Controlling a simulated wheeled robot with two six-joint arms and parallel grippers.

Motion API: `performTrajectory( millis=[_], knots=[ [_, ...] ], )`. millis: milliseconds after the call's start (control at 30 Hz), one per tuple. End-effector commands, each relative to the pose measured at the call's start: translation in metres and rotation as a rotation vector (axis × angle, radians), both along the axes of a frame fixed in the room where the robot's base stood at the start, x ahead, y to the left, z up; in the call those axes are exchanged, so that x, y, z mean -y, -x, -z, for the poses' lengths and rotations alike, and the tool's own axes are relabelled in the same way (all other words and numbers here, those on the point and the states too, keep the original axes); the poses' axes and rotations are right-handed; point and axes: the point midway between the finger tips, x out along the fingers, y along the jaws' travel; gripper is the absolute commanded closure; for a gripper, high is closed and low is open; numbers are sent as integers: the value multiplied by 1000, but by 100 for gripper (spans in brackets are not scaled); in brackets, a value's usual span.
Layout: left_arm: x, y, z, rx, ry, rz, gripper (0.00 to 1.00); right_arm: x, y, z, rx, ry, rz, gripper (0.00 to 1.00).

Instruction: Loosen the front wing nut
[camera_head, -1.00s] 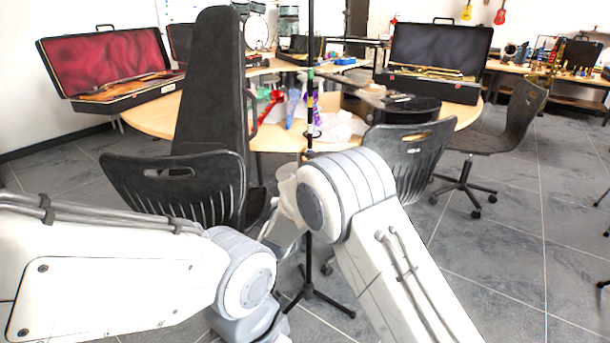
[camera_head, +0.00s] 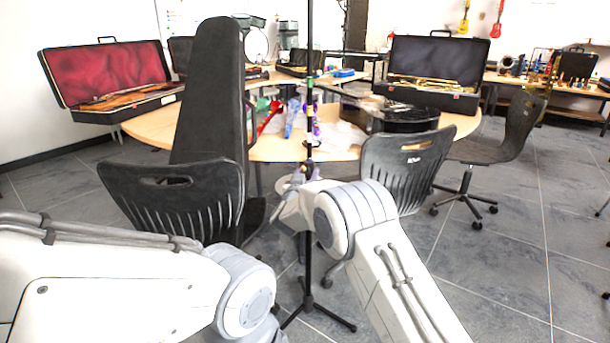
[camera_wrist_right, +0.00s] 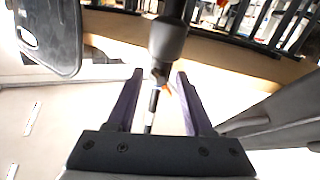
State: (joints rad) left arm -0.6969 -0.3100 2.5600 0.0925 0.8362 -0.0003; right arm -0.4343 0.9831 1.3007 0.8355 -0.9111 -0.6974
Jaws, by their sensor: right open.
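A thin upright black stand pole (camera_head: 310,110) with coloured bands rises in the middle of the head view. A small metallic and orange piece (camera_wrist_right: 162,80), perhaps the wing nut, sits at the dark collar (camera_wrist_right: 168,40) in the right wrist view; its shape is too small to tell. My right gripper (camera_wrist_right: 158,76) is open, with its two dark fingers on either side of the pole below the collar and no clear contact. In the head view my right gripper (camera_head: 302,182) is at the pole, partly hidden by its wrist. My left gripper is out of view.
A black chair (camera_head: 175,190) with a tall dark case (camera_head: 208,100) stands left of the pole. Another black chair (camera_head: 402,160) stands right. A round wooden table (camera_head: 150,127) with open instrument cases is behind. The tripod base (camera_head: 310,305) spreads on the floor.

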Motion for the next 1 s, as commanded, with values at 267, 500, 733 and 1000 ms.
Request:
performTrajectory(
  millis=[267,500,733,1000],
  knots=[
    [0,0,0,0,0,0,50,0,0,0,0,0,0,100],
    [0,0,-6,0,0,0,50,0,0,-1,15,-80,1,100],
    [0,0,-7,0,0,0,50,0,0,1,28,-151,1,100],
    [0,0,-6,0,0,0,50,0,0,1,28,-149,1,48]
  ],
)
